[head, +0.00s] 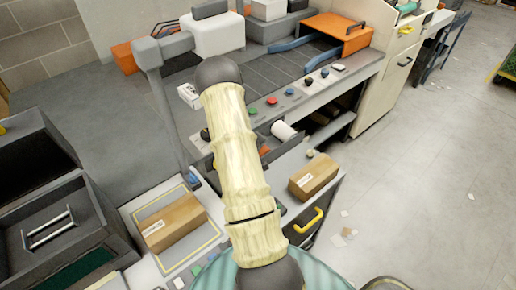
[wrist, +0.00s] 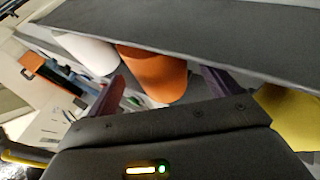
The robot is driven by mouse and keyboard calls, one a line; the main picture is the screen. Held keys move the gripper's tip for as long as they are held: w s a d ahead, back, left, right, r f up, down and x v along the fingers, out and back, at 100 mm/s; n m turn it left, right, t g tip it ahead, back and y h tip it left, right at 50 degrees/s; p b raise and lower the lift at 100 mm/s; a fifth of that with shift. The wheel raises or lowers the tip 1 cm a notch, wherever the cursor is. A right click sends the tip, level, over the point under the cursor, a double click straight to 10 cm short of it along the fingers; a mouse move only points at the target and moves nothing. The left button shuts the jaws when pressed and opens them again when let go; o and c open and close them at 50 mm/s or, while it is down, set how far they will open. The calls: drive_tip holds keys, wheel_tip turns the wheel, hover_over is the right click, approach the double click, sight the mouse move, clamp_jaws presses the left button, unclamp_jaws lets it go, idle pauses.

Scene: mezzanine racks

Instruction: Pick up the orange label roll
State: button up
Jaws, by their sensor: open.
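The orange label roll (wrist: 153,78) shows in the wrist view as an orange cylinder under a dark panel. It appears in line between the two purple fingers of my gripper (wrist: 162,74). The fingers are apart, and I see no finger closed on the roll; the exact gap to it is hard to tell. In the head view a small piece of the orange roll (head: 264,151) shows beside my arm, which hides the rest of it and my gripper.
A white roll (wrist: 85,48) lies just left of the orange one, and a yellow object (wrist: 290,115) is at the right. The dark panel (wrist: 200,35) runs close above them. Cardboard boxes (head: 314,177) (head: 174,222) rest on the lower counter. Open floor lies right.

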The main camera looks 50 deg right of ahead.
drive_tip(key=shift+x, duration=0.95)
drive_tip(key=c, duration=1.2)
